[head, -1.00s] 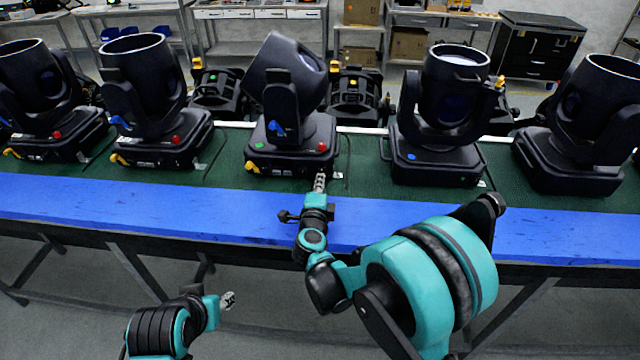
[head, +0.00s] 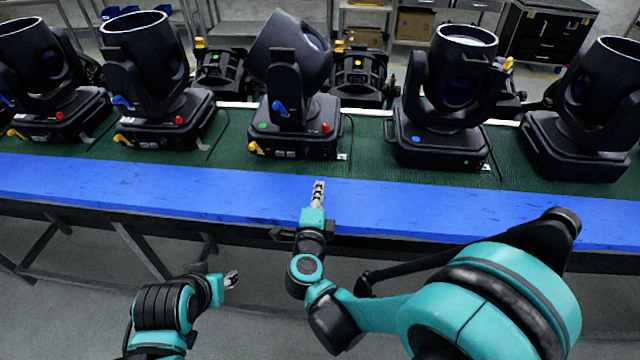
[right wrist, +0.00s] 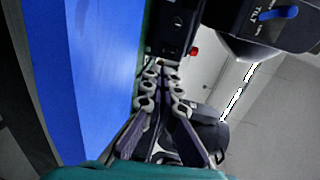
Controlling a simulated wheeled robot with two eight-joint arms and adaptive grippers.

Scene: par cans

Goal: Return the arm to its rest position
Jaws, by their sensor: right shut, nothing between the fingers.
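My right gripper (head: 318,194) is shut and empty. In the head view it is over the blue front edge of the bench, in front of the middle moving-head light (head: 292,132). A gap of blue edge shows between its fingertips and that light's base. In the right wrist view the fingers (right wrist: 165,85) meet near the tips, with a dark light base (right wrist: 172,30) beyond them. My left gripper (head: 231,280) hangs low at the left, in front of the bench and over the floor; it is too small to tell whether it is open or shut.
The bench has a blue front strip (head: 130,185) and a green top (head: 365,150). Several black moving-head lights stand along it, including one to the right (head: 445,100) and one to the left (head: 150,80). Shelves and a black cabinet (head: 545,32) stand behind. Floor in front is open.

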